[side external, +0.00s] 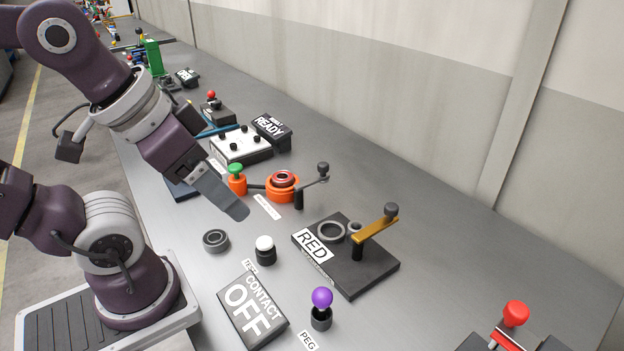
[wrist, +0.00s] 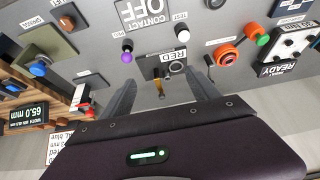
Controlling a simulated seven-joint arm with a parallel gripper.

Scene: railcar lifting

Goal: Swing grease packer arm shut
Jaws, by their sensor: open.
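I cannot read which fixture is named the grease packer; two have swing arms. An orange round fixture (side external: 283,186) holds a red-rimmed ring, with a dark knobbed arm (side external: 312,180) on a post to its right and a green-topped orange piece (side external: 236,180) to its left. A black plate (side external: 345,270) marked RED carries metal rings and a yellow arm (side external: 375,223) on a post, dark-knobbed, swung to the right of the larger ring. My gripper (side external: 240,213) is open and empty, above the bench. In the wrist view, the yellow arm (wrist: 161,88) appears between my fingers (wrist: 160,92).
A loose bearing (side external: 214,240), a white-topped button (side external: 265,250), a purple knob (side external: 322,298) and a CONTACT OFF sign (side external: 252,311) stand in front. A white switch box (side external: 241,146) and READY sign (side external: 271,130) stand behind. The wall bounds the bench at right.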

